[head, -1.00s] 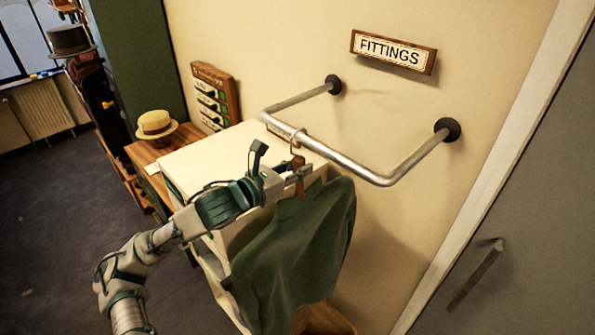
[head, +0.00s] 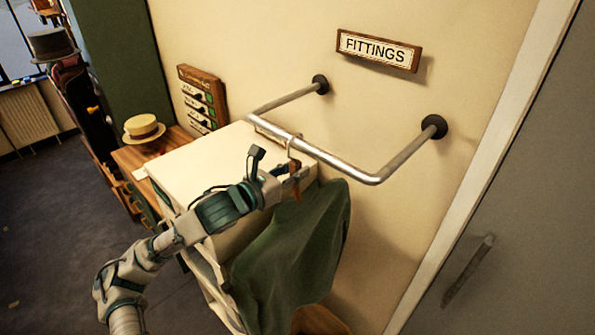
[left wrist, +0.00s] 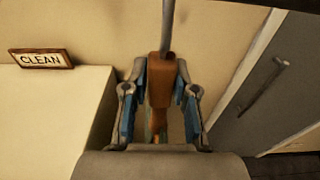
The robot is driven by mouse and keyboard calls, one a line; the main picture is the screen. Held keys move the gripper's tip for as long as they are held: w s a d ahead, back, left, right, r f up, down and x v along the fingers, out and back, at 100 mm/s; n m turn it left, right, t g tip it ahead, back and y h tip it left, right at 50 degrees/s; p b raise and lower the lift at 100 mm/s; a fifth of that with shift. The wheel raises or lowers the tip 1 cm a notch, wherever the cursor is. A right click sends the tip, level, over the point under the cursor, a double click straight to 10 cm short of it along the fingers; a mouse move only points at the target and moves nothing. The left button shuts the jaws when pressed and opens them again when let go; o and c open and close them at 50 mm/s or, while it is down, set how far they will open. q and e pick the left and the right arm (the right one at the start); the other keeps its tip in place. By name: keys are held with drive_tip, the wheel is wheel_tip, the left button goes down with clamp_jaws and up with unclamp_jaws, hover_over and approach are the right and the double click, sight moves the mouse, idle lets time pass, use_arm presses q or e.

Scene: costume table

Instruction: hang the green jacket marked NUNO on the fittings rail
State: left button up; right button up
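The green jacket (head: 290,255) hangs from a wooden hanger (head: 295,188) below the fittings rail (head: 330,160). No name mark on the jacket is readable. My left gripper (head: 288,180) is shut on the hanger's wooden neck (left wrist: 161,80), as the left wrist view shows with the blue pads on both sides. The hanger's metal hook (head: 293,145) is at the rail's front bar and appears to loop over it; whether it bears on the bar I cannot tell. My right gripper is not in view.
The FITTINGS sign (head: 378,50) is on the wall above the rail. A white cabinet (head: 200,160) stands behind my left arm, with a CLEAN sign (left wrist: 41,59) near it. A grey door (head: 500,200) is at right. A straw hat (head: 143,128) sits at left.

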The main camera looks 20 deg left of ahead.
use_arm(q)
drive_tip(key=o, duration=0.3)
drive_tip(key=shift+s+r, duration=0.1)
drive_tip(key=shift+d, duration=0.15)
drive_tip(key=shift+s, duration=0.4)
drive_tip(key=s, duration=0.6)
drive_tip(key=shift+s+r, duration=0.1)
drive_tip(key=shift+r, duration=0.3)
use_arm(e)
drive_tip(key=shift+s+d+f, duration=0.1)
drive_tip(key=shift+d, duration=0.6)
use_arm(q)
drive_tip(key=shift+a, duration=0.2)
